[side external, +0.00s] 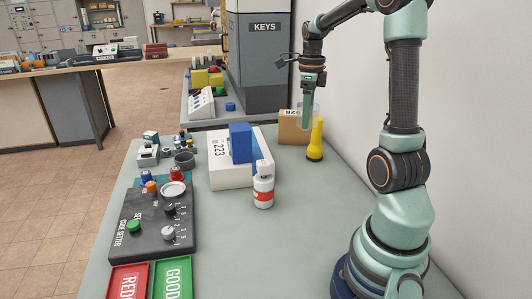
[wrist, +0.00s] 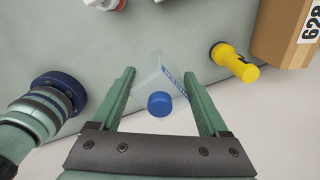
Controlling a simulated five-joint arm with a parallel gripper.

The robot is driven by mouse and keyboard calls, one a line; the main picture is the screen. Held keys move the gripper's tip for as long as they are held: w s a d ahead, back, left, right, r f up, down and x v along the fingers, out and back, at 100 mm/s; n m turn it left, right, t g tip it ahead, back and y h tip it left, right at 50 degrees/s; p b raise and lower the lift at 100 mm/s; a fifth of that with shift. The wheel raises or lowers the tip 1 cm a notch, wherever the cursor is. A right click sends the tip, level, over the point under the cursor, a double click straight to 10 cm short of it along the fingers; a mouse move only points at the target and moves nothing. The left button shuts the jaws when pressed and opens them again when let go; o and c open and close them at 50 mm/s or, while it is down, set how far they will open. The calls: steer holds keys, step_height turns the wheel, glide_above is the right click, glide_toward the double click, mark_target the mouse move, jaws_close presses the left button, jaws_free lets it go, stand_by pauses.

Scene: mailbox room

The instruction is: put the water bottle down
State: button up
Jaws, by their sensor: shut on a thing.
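The water bottle is clear with a blue cap; in the wrist view its body (wrist: 150,80) sits between the two green fingers of my gripper (wrist: 165,100), cap towards the palm. My gripper is shut on it. In the side view my gripper (side external: 307,112) points down in front of the cardboard box, beside the yellow flashlight. The bottle is faint there and mostly hidden by the finger, so I cannot tell whether its base touches the table.
The yellow flashlight (side external: 315,142) stands close by, with the cardboard box (side external: 290,128) behind. A white bottle with a red band (side external: 263,190), a white box (side external: 230,175) with a blue block (side external: 240,143), and a code setter (side external: 150,225) stand left. The table's front right (side external: 290,240) is clear.

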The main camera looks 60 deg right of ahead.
steer(key=s+d+m, duration=0.3)
steer(key=s+d, duration=0.1)
steer(key=d, duration=0.1)
step_height(320, 180, down, 20)
steer(key=shift+a, duration=0.1)
stand_by(0.4)
steer(key=o, duration=1.2)
steer(key=shift+f, duration=0.15)
